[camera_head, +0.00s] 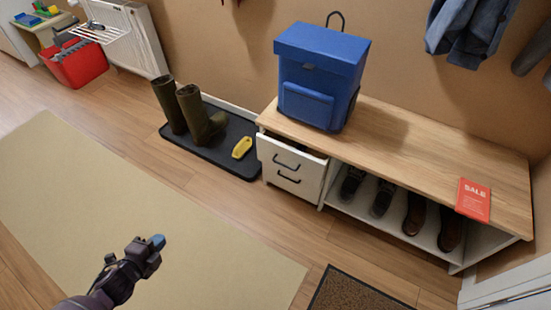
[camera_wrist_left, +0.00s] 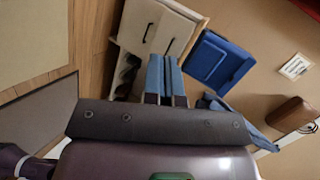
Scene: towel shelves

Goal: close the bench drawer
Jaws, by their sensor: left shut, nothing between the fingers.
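The bench (camera_head: 430,140) has a wooden top and a white body, with two white drawer fronts at its left end. The upper bench drawer (camera_head: 272,152) is partly pulled out, with a dark gap showing behind its front edge. Its dark handle (camera_head: 286,163) sits above the handle of the lower drawer (camera_head: 283,184). In the left wrist view the drawer fronts (camera_wrist_left: 158,22) show beyond the fingertips. My left gripper (camera_head: 157,242) is shut and empty, over the beige rug, well apart from the drawer. Its blue fingers (camera_wrist_left: 163,78) are together in the wrist view.
A blue backpack (camera_head: 320,75) stands on the bench's left end, and a red sale sign (camera_head: 473,200) lies at its right. Boots (camera_head: 196,118) and a yellow object (camera_head: 242,147) are on a black tray left of the drawers. Open floor and rug (camera_head: 130,200) lie in front.

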